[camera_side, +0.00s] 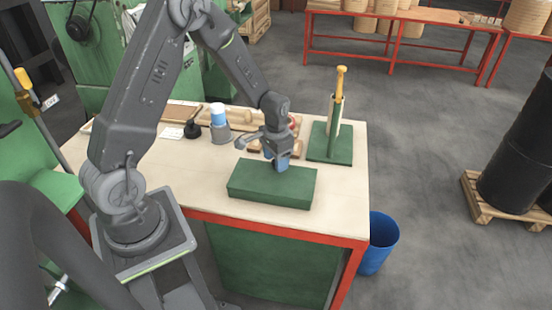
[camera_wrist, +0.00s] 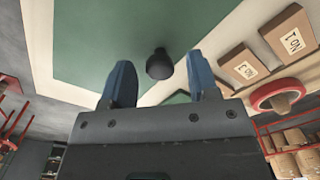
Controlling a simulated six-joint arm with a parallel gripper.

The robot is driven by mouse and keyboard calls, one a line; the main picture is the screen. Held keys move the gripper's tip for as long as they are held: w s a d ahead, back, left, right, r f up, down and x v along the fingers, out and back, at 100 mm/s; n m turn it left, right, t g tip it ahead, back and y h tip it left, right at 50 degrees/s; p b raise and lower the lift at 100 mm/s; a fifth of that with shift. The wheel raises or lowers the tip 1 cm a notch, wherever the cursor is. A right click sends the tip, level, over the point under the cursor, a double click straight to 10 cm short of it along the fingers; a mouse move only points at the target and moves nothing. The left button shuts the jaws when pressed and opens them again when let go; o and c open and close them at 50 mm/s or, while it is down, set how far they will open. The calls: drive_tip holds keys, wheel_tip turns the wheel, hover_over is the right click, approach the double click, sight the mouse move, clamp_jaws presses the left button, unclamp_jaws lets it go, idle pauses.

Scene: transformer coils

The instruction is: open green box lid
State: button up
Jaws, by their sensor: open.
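The green box (camera_side: 270,188) sits closed on the front part of the light tabletop. Its flat green lid (camera_wrist: 95,40) fills much of the upper wrist view, with a dark round knob (camera_wrist: 159,64) on it. My gripper (camera_side: 281,167) is just above the back part of the lid in the side view. In the wrist view my gripper (camera_wrist: 160,83) is open, with one blue finger on each side of the knob. The knob is hidden in the side view, and I cannot tell whether the fingers touch it.
A green stand (camera_side: 331,145) with a yellow-handled tool is at the back right. Labelled brown blocks (camera_wrist: 240,67) and a red ring (camera_wrist: 277,93) lie nearby. The tabletop right of the box is clear.

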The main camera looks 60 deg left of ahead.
clamp_jaws()
idle(0.6)
